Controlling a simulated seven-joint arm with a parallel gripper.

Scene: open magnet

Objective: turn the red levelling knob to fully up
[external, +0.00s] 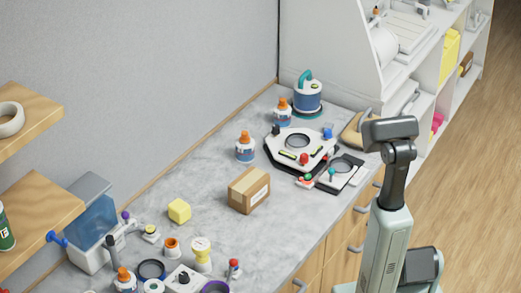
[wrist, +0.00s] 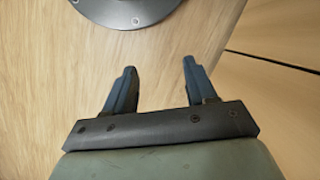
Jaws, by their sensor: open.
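A small red knob (external: 304,158) shows at the front of a white and black device (external: 274,147) on the grey counter, in the external view. I take it for the levelling knob; its setting is too small to read. Another red knob-like top (external: 234,263) is on a small thing at the front of the counter. My gripper (wrist: 158,66) is open and empty in the wrist view, with two dark blue fingers apart above a wooden surface. The wrist view shows neither red knob. In the external view I cannot make out the fingers; my arm stands right of the counter.
A black plate with a ring (external: 341,166) lies right of the device. An orange-capped bottle (external: 245,148), a blue container (external: 308,97) and a cardboard box (external: 249,190) stand nearby. A yellow cube (external: 179,211) and several small items fill the nearer counter. Drawer handles line the front.

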